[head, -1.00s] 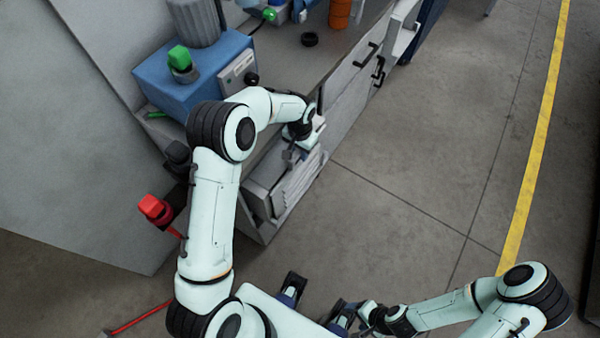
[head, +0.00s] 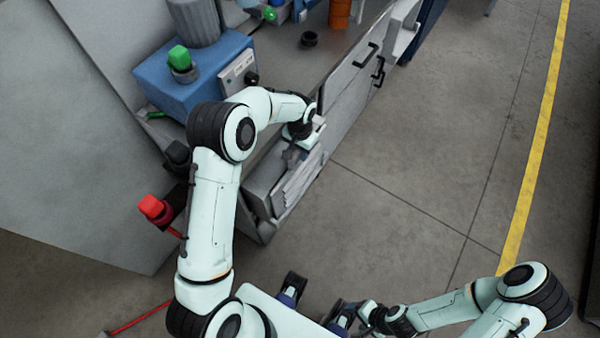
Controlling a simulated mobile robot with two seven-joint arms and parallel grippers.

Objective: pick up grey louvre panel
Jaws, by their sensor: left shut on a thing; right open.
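The grey louvre panel (head: 298,187) is at the lower front of the grey cabinet, its slats facing the floor side. My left gripper (head: 292,156) is at the panel's upper edge and shut on it; the fingertips are small and partly hidden by my wrist. I cannot tell whether the panel is clear of the cabinet. My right gripper (head: 345,318) is low in the picture, away from the panel, and its fingers are hard to make out.
The cabinet top holds a blue box (head: 190,85) with a green knob, a black ring (head: 309,39) and an orange cylinder (head: 339,14). Dark handles (head: 365,54) stick out of the cabinet front. A red-capped part (head: 152,207) is left of my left arm. The floor (head: 400,150) at right is clear.

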